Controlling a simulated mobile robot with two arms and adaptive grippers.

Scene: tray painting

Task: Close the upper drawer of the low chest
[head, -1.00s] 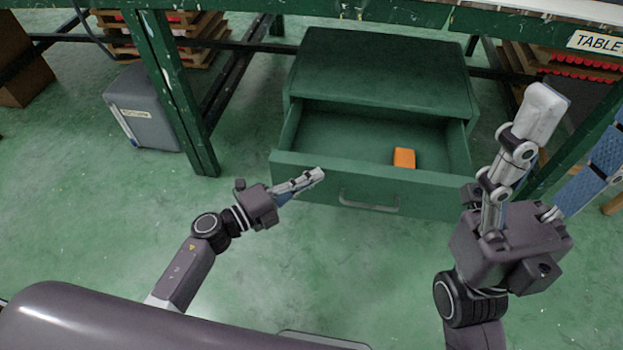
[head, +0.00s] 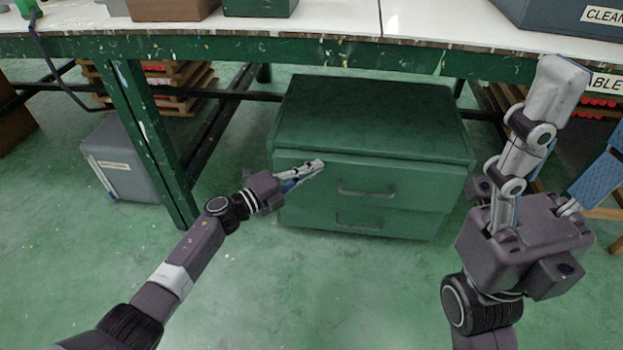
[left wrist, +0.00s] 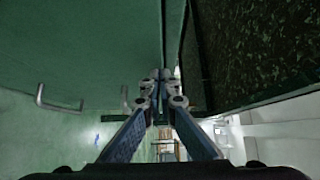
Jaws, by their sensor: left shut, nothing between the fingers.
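The low green chest (head: 375,110) stands on the floor under the table. Its upper drawer (head: 300,182) is in, its front about flush with the chest; a small remaining gap cannot be ruled out. The upper drawer has a grey handle (head: 366,193), and the lower drawer (head: 300,216) also looks shut. My left gripper (head: 318,166) is shut and empty, its fingertips at the upper left of the upper drawer front, apparently touching it. In the left wrist view its fingers (left wrist: 160,80) point at a green surface with a handle (left wrist: 60,100). My right gripper (head: 585,100) is open and empty at the right.
A green table leg (head: 150,140) stands left of the chest, with a grey bin (head: 120,165) beyond it. The tabletop (head: 320,22) overhangs the chest and carries boxes. Pallets stand behind. The floor before the chest is clear.

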